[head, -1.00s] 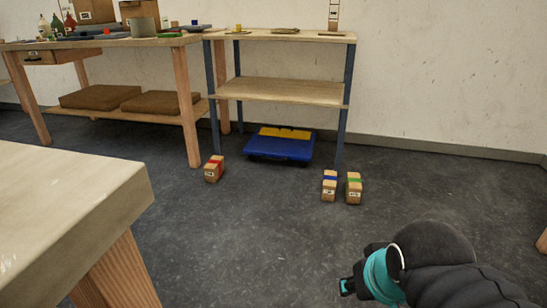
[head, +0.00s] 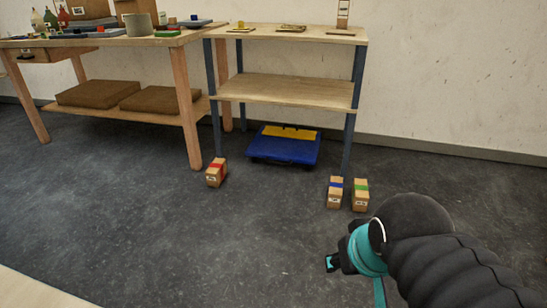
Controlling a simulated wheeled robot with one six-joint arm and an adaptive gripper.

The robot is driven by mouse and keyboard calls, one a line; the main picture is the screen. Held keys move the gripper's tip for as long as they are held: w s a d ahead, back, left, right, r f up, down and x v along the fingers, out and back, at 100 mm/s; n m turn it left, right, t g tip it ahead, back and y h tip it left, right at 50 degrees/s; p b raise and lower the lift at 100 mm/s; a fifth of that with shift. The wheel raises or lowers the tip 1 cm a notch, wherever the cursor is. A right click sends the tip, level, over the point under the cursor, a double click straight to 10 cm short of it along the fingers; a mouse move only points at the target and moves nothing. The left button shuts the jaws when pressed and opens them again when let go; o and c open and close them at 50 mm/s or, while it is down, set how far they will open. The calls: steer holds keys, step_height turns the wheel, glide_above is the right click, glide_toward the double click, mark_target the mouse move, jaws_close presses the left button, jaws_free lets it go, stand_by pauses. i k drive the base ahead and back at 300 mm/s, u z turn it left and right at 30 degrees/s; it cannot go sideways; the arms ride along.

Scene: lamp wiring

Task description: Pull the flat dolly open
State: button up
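The flat dolly (head: 285,149) is a low blue platform with a yellow strip on its back part. It sits on the floor under the lower shelf of the rack, between the rack's legs. My gripper (head: 331,264) is at the lower right of the head view, nearer to me than the dolly and well apart from it. Only a small dark and teal part of its end shows beside the teal band of my arm. Its fingers are not clear enough to tell their opening.
A box with a red band (head: 216,172) stands at the rack's front left leg. The rack (head: 290,89) stands beside a workbench (head: 100,41). Floor (head: 200,240) in front is clear.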

mark_target(300, 152)
steer(key=z, duration=0.05)
steer(key=i, duration=1.9)
steer(key=u, duration=2.25)
steer(key=i, duration=1.85)
steer(key=z, duration=2.4)
